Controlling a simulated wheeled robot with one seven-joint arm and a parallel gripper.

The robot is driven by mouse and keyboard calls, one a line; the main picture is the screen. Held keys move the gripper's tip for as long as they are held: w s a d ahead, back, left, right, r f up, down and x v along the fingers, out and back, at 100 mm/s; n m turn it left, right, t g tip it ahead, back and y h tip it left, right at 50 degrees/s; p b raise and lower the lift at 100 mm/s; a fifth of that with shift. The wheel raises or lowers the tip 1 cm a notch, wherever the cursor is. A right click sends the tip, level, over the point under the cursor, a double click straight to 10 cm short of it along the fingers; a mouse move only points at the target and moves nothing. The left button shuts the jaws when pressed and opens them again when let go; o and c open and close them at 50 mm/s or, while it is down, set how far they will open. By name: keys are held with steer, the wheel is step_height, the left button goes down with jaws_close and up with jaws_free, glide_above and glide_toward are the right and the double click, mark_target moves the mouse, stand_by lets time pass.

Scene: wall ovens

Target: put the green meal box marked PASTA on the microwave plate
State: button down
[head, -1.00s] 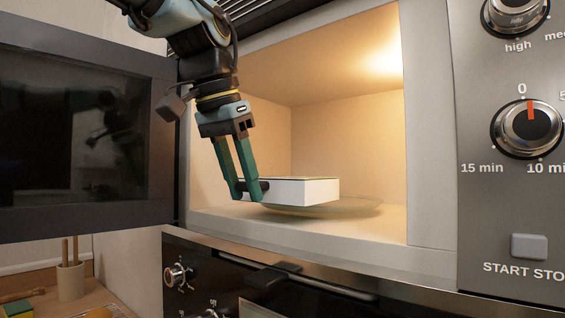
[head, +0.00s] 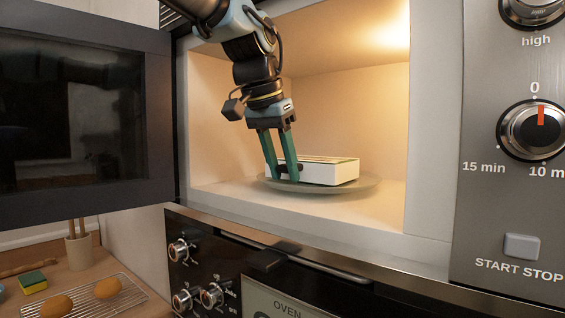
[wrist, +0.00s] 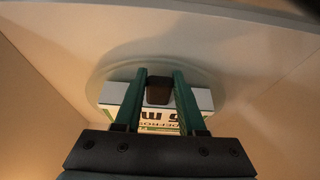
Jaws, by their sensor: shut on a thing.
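The meal box (head: 330,173) is a low white box with green edging, inside the microwave at the plate (head: 371,186). It looks level and appears to rest on the plate. My gripper (head: 285,172) is shut at its near left end, with a dark block (wrist: 158,91) between the green fingers. In the wrist view the box's top (wrist: 200,99) shows green and white with upside-down print, partly "DEFROS"; the fingers hide some of it. The word PASTA is not readable. The plate's rim (wrist: 95,75) shows beyond the box.
The microwave door (head: 85,120) stands open at the left. The control panel (head: 510,200) with knobs is at the right. An oven (head: 225,265) is below. At lower left are a rack (head: 125,298) with round brown items, a sponge (head: 33,281) and a cup (head: 78,250).

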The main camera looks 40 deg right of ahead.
steer(key=shift+f, duration=0.15)
steer(key=shift+c, duration=2.4)
jaws_free()
steer(key=shift+r, duration=0.2)
steer(key=shift+a+r+b, duration=0.15)
steer(key=shift+b, duration=0.3)
steer(key=s+a+b, duration=0.3)
steer(key=a+b, duration=0.2)
steer(key=a, duration=0.7)
steer(key=shift+r, duration=0.35)
